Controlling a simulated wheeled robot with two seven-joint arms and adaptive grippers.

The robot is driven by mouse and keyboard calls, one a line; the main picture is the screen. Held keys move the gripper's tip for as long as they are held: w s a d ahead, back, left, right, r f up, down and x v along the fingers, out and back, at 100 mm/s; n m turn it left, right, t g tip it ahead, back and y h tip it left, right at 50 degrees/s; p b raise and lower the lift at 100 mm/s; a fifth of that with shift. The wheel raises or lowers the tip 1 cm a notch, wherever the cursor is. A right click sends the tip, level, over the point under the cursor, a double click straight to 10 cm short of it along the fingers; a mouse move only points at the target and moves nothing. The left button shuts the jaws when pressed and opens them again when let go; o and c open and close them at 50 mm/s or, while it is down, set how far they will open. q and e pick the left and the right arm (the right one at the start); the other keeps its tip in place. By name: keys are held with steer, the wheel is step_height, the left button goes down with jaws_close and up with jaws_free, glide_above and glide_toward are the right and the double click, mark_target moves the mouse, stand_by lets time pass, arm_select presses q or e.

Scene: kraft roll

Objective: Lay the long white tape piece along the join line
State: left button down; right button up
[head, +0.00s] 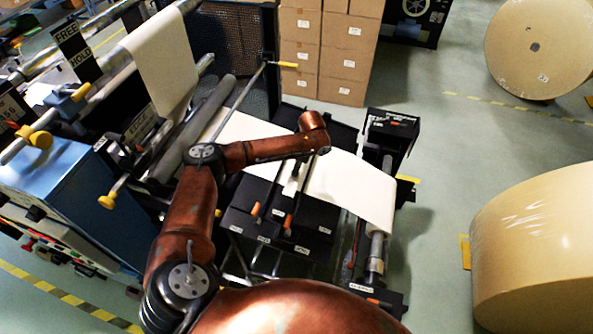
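A white paper web (345,185) lies over the black splice table (258,222), which has two dark bars across it. A small narrow white strip (292,186) shows between the bars, below my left wrist. I cannot tell whether it is the tape piece or bare web. My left arm reaches over the table from the lower left, and its wrist bends down there. My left gripper (300,170) is small and mostly hidden under the wrist, so its fingers cannot be made out. The join line cannot be clearly made out. My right gripper is not in view.
Two orange-tipped levers (289,221) stand at the table's near side. A black box stand (393,130) is at the right. A blue machine cabinet (95,195) and rollers stand at the left. Large kraft rolls (540,240) rest on the floor at right. Cartons (345,62) are stacked behind.

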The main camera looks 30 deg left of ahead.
mark_target(293, 178)
arm_select(q)
steer(key=shift+s+a+f+b, duration=0.2)
steer(key=shift+s+f+b, duration=0.05)
steer(key=shift+f+b, duration=0.65)
steer(key=shift+b, duration=0.05)
steer(key=shift+w+a+f+b, duration=0.1)
steer(key=shift+a+f+b, duration=0.05)
steer(key=shift+f+b, duration=0.45)
steer(key=shift+f+p, duration=0.15)
steer(key=shift+p, duration=0.25)
steer(key=shift+s+a+f, duration=0.2)
steer(key=shift+f, duration=0.6)
steer(key=shift+a+f, duration=0.1)
steer(key=shift+f, duration=0.25)
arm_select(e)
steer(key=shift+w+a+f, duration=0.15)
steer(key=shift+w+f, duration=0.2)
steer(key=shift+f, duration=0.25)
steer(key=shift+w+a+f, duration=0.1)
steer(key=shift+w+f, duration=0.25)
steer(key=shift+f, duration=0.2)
